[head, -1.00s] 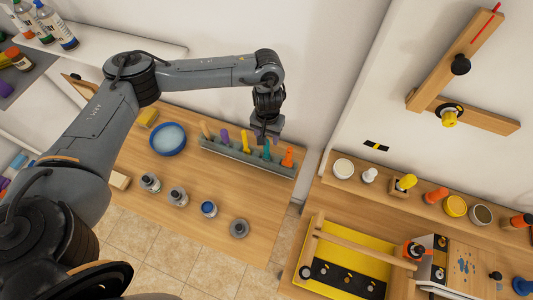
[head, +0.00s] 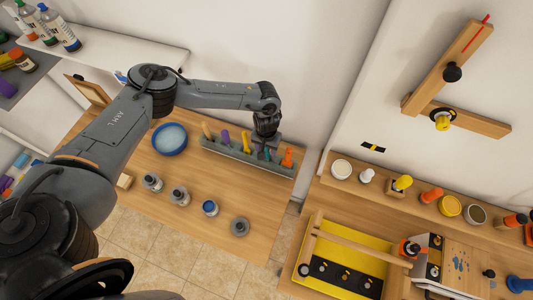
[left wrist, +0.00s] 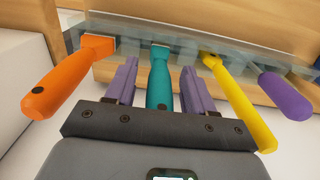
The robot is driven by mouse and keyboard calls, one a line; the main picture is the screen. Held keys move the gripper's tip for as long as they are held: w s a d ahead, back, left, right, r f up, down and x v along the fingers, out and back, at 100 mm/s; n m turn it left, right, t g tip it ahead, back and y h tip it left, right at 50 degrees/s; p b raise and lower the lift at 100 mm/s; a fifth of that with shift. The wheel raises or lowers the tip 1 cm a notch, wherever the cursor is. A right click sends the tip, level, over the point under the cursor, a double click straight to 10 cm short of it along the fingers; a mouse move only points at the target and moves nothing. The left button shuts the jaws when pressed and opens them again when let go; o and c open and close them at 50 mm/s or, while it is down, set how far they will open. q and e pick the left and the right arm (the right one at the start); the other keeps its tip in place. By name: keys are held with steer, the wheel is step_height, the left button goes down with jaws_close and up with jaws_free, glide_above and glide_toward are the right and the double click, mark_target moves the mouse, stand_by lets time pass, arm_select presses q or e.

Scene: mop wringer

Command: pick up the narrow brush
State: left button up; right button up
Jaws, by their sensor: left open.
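Brushes with coloured handles stand in a grey rack (head: 232,154) at the back of the left table in the head view. In the left wrist view a teal-handled brush (left wrist: 159,84) stands between the two fingers of my left gripper (left wrist: 160,72). The fingers are open, one on each side of the handle, with visible gaps. An orange handle (left wrist: 70,82) is to the left, a yellow handle (left wrist: 240,104) and a purple handle (left wrist: 285,96) to the right. In the head view my left gripper (head: 264,147) partly hides the middle handles. I cannot tell which brush is narrowest.
A blue bowl (head: 169,139) stands left of the rack. Several small jars, one with a blue top (head: 209,208), stand nearer the table's front. A wall rises close behind the rack. A second table with a yellow tray (head: 345,246) is at the right.

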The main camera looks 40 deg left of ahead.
arm_select(q)
jaws_close()
stand_by(0.3)
